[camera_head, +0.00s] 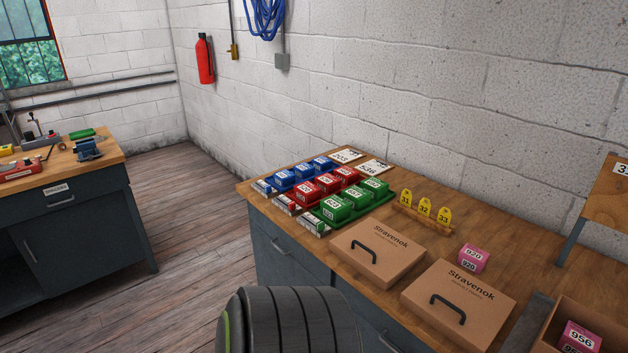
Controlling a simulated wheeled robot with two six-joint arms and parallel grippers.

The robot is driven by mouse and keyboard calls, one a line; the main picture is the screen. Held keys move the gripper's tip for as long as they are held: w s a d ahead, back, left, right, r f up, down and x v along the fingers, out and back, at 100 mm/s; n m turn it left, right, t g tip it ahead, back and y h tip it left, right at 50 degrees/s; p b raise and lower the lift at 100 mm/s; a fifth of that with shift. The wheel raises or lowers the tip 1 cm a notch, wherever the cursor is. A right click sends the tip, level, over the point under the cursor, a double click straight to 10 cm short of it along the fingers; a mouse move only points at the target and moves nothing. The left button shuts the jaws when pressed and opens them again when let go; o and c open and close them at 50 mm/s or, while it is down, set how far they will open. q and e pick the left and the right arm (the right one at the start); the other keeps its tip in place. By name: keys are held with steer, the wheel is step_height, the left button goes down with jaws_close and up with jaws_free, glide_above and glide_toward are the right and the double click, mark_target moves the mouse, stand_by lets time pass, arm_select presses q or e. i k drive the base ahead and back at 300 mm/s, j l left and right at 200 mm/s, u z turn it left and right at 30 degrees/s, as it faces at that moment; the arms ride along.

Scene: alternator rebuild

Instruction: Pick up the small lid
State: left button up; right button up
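Two flat brown cardboard pieces marked "Stravenok", each with a black handle on top, lie on the wooden bench. They look like lids or shallow boxes. The one further back and left (366,267) is beside the green boxes. The nearer right one (481,316) is close to the bench's front and looks slightly larger, perhaps only because it is closer. I cannot tell for certain which is the small lid. Neither gripper is in view.
Blue (303,170), red (326,182) and green boxes (338,207) stand in rows at the back left. Yellow numbered tags (424,208) stand in a wooden holder. A pink box (473,258) sits behind the right cardboard piece. An open cardboard box (612,322) is at the right edge.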

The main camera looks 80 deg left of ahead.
mark_target(383, 256)
steer(key=u, duration=2.1)
